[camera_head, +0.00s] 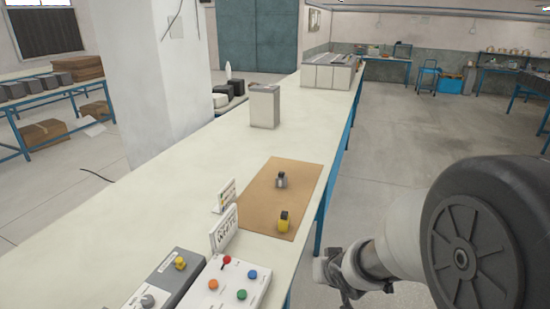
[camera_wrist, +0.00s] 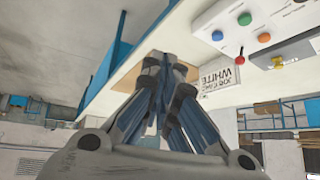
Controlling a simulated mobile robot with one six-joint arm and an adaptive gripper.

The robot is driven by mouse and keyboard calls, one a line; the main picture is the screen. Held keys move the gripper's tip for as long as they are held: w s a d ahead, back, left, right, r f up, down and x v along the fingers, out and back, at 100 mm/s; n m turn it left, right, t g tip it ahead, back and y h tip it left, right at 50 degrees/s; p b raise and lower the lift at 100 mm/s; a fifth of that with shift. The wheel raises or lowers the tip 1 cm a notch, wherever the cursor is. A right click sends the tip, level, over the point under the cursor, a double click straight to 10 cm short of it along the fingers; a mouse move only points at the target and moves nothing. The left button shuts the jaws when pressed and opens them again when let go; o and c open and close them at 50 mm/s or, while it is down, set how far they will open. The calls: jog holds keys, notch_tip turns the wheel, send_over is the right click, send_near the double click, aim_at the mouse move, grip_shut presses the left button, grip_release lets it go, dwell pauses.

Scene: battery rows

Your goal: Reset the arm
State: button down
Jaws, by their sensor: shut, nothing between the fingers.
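My arm reaches in from the right of the head view. My gripper (camera_head: 338,281) hangs off the right side of the long table (camera_head: 185,185), clear of it, beside the brown mat (camera_head: 262,198). In the wrist view my gripper (camera_wrist: 170,66) shows its fingers drawn together with nothing held. A grey-and-dark block (camera_head: 281,180) and a yellow-and-black block (camera_head: 283,220) stand apart on the mat. The wrist view is upside down, and the fingers hide most of the mat there.
A white button panel (camera_head: 226,287) and a grey box with a yellow knob (camera_head: 165,281) sit at the table's near end. Two small white signs stand beside the mat; the nearer one (camera_head: 224,229) is lettered. A pale canister (camera_head: 264,106) stands farther back. Open floor (camera_head: 425,130) lies right.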

jog(key=s+d+r+m+g+h+b, duration=0.15)
jog(key=s+d+r, duration=0.35)
jog(key=s+r, duration=0.65)
jog(key=s+a+n+g, duration=0.1)
jog(key=s+a, duration=0.1)
jog(key=s, duration=1.3)
jog(key=shift+r, duration=0.2)
jog(key=shift+a+y, duration=0.1)
jog(key=shift+y, duration=0.15)
